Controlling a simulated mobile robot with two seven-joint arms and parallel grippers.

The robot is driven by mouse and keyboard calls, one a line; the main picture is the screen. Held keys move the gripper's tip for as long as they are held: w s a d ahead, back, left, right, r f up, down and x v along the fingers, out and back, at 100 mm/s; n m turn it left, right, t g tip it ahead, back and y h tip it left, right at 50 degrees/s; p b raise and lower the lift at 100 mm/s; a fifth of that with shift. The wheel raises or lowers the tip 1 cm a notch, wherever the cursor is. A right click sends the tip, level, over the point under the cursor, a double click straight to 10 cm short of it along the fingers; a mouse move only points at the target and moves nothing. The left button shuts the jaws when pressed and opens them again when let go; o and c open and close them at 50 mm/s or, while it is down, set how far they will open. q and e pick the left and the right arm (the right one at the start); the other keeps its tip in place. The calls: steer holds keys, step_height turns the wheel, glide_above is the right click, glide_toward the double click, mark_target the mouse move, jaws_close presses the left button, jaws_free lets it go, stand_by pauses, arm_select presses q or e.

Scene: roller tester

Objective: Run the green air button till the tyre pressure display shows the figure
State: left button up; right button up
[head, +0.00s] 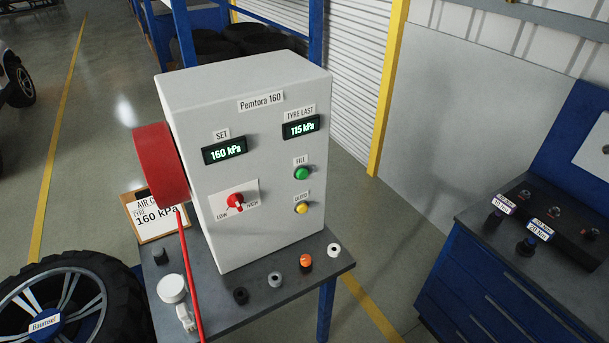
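The green button (302,173), labelled FILL, sits on the front of a light grey air cabinet (258,115) marked Pemtora 160. Above it the TYRE LAST display (301,127) reads 115 kPa. The SET display (224,150) at left reads 160 kPa. A yellow button (301,208) is below the green one; its label is too small to read surely. A red knob (236,202) sits between LOW and HIGH. A card (156,215), partly hidden by the red reel and hose, shows 160 kPa. Neither of my grippers is in view.
The cabinet stands on a dark table (265,306) with several small caps along its front. A red reel (160,165) with a hanging red hose (189,270) is at its left. A tyre (65,305) is lower left. A blue bench (500,280) stands right.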

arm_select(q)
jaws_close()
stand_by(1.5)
